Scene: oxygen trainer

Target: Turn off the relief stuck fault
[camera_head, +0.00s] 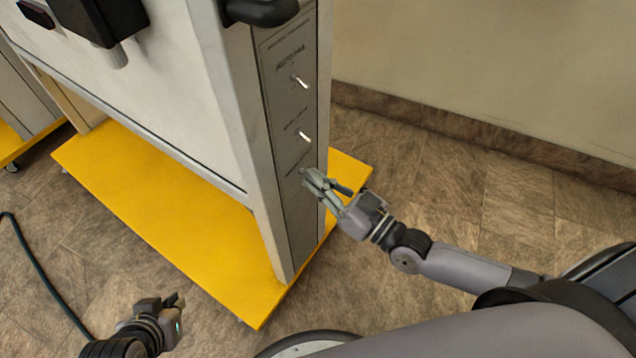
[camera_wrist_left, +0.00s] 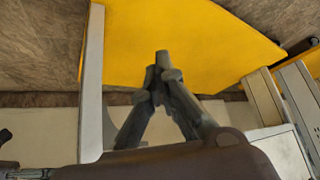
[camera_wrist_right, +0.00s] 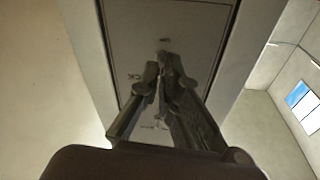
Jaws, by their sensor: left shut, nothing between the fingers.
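The side panel (camera_head: 281,107) on the end post of the trainer carries toggle switches in a column. The upper toggle switch (camera_head: 301,82) and the middle toggle switch (camera_head: 304,136) show small metal levers; their labels are too small to read surely. My right gripper (camera_head: 308,179) is at the panel below the middle switch, fingers together. In the right wrist view its fingertips (camera_wrist_right: 158,66) overlap the panel face and hide what is right behind them; I cannot tell if they touch a lever. My left gripper (camera_head: 175,301) is shut and empty, low at the lower left, away from the panel.
The trainer stands on a yellow base (camera_head: 165,200) that juts out around the post. A black handle (camera_head: 262,10) sticks out above the panel. A dark cable (camera_head: 40,275) lies on the floor at left. The floor to the right of the post is clear up to the wall (camera_head: 480,60).

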